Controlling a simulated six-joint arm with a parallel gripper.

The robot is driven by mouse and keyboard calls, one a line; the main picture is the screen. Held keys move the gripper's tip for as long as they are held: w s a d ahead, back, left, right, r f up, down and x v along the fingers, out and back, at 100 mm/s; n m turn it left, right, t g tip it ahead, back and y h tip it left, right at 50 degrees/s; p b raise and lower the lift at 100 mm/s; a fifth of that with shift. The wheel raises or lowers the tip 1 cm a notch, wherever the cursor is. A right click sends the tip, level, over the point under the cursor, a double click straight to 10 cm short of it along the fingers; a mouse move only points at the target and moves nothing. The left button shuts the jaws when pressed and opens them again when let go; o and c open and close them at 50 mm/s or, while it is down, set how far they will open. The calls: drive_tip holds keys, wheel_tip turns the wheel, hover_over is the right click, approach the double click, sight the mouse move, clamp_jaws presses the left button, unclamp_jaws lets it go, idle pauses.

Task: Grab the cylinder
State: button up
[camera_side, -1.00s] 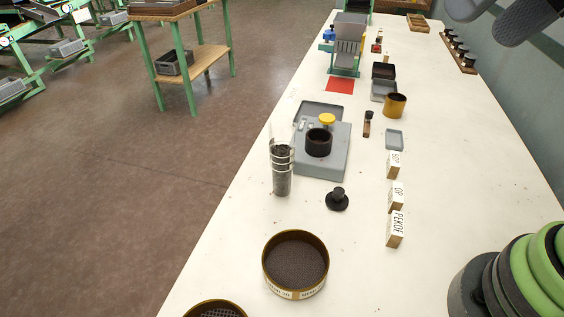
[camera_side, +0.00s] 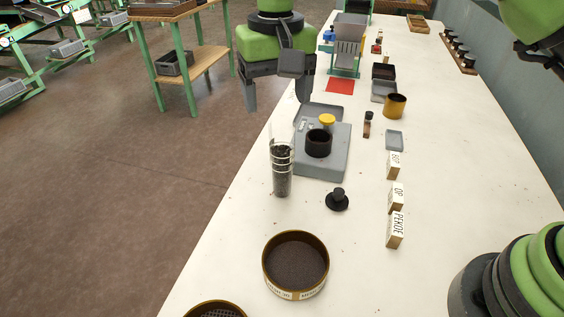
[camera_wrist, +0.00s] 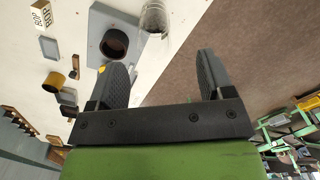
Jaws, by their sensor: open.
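A clear glass cylinder (camera_side: 282,172) with dark grains in it stands upright on the white table, at the left corner of a grey scale. Its lower part also shows at the top edge of the wrist view (camera_wrist: 153,17). My gripper (camera_side: 277,98) hangs above and behind it in the side view, near the table's left edge, with its fingers pointing down. The fingers are spread and empty in the wrist view (camera_wrist: 161,62). The cylinder is apart from both fingers.
The grey scale (camera_side: 333,160) carries a dark round cup (camera_side: 318,143). A black knob-shaped weight (camera_side: 337,199), a round sieve (camera_side: 295,265) and lettered blocks (camera_side: 394,230) stand nearby. The table edge drops to the brown floor (camera_side: 130,170) at left.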

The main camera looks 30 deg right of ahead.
sight(282, 136)
drive_tip(key=f, duration=0.5)
drive_tip(key=d+f, duration=0.1)
drive_tip(key=f, duration=0.1)
drive_tip(key=shift+f, duration=0.9)
drive_tip(key=c, duration=1.3)
drive_tip(key=shift+r, duration=0.2)
